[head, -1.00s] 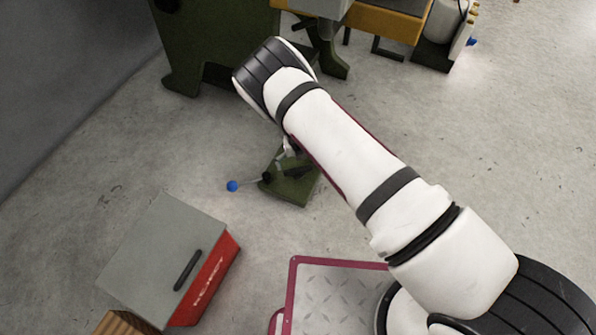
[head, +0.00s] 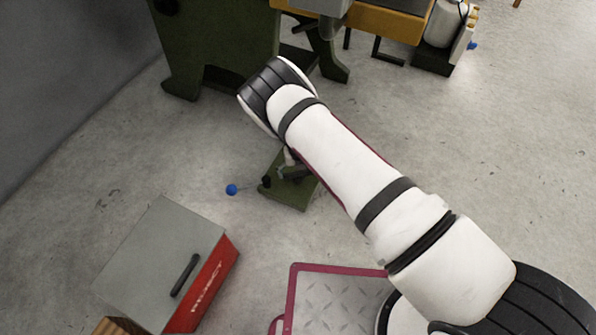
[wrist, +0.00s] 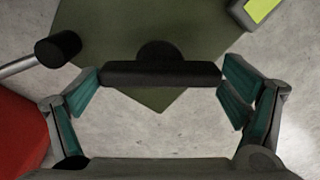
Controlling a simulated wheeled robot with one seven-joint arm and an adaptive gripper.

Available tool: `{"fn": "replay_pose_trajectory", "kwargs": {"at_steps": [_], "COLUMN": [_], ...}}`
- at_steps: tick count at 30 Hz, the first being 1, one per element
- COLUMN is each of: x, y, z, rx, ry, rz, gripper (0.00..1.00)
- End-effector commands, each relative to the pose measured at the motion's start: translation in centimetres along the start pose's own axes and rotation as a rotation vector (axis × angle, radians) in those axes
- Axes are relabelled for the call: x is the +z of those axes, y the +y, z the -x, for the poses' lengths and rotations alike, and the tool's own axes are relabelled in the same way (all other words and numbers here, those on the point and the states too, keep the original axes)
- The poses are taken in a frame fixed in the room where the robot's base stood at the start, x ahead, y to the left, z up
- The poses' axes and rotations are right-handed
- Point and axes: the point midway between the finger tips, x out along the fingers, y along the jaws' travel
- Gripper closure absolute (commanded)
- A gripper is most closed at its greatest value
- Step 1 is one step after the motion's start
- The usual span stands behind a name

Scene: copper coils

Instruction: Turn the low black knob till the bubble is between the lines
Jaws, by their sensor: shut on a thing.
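The low black knob (wrist: 150,74) shows in the wrist view as a wide dark bar with a round hub behind it, over a green plate (wrist: 110,25). My gripper (wrist: 163,80) is shut on the knob, with one teal-padded finger at each end of the bar. In the head view the green base (head: 291,194) stands on the floor, partly hidden by my arm. A yellow-green strip in a grey frame (wrist: 260,9) shows at the wrist view's top right corner, possibly the level's vial. No bubble or lines can be made out.
A black cylinder on a metal rod (wrist: 58,48) is left of the knob. A grey and red reject box (head: 160,250) stands at lower left. A green machine (head: 220,45) stands behind.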

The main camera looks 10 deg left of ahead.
Motion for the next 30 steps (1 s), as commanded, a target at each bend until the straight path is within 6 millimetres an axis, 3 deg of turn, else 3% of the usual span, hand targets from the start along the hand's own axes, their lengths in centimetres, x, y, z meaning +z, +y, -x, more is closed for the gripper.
{"fn": "replay_pose_trajectory", "kwargs": {"at_steps": [6,15,16,17,30], "x": [0.02,0.05,0.05,0.05,0.08], "y": [0.04,0.03,0.03,0.03,0.03], "z": [0.03,0.01,0.01,0.01,0.49], "rx": [0.0,0.0,0.0,0.0,0.0], "ry": [0.0,-0.001,-0.001,-0.001,-0.001], "rz": [-0.154,-0.176,-0.176,-0.175,-0.175], "gripper": [0.36,0.36,0.06,0.0,0.0]}}
